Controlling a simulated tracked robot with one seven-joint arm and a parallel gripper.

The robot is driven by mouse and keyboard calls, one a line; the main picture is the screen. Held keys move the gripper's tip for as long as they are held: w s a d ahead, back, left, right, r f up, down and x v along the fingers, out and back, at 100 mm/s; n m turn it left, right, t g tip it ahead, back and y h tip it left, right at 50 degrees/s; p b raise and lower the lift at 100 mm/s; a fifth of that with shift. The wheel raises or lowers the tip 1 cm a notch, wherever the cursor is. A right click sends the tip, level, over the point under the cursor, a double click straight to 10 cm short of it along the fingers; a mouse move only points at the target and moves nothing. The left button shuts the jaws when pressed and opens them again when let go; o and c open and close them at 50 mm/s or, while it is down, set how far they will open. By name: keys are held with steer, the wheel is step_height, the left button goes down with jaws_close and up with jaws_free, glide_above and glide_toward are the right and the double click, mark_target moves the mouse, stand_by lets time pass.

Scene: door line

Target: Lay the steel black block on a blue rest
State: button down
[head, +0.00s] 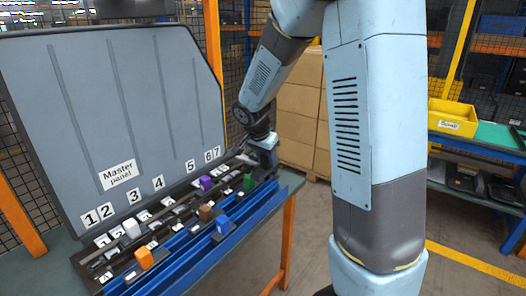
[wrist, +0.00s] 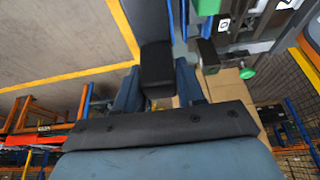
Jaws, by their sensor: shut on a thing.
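My gripper (head: 263,150) is at the far right end of the numbered rack in the head view. In the wrist view my gripper (wrist: 159,88) has its two blue-grey fingers shut on a black block (wrist: 157,64). The block is dark and long, reaching away from the fingers toward the top of the picture. In the head view I cannot make the held block out clearly. Blue rails (head: 190,252) run along the front of the rack. I cannot tell separate blue rests apart on them. A thin blue strip (wrist: 183,17) shows beside the block in the wrist view.
Orange (head: 145,258), white (head: 131,228), brown (head: 206,213), blue (head: 223,225), purple (head: 206,183) and green (head: 248,182) pieces stand along the rack. A grey panel (head: 140,110) rises behind it. Cardboard boxes (head: 298,110) and a yellow bin (head: 452,117) are farther back.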

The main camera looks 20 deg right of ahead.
mark_target(267, 174)
steer(key=shift+w+f, duration=0.2)
steer(key=shift+f, duration=3.05)
steer(key=shift+s, duration=0.15)
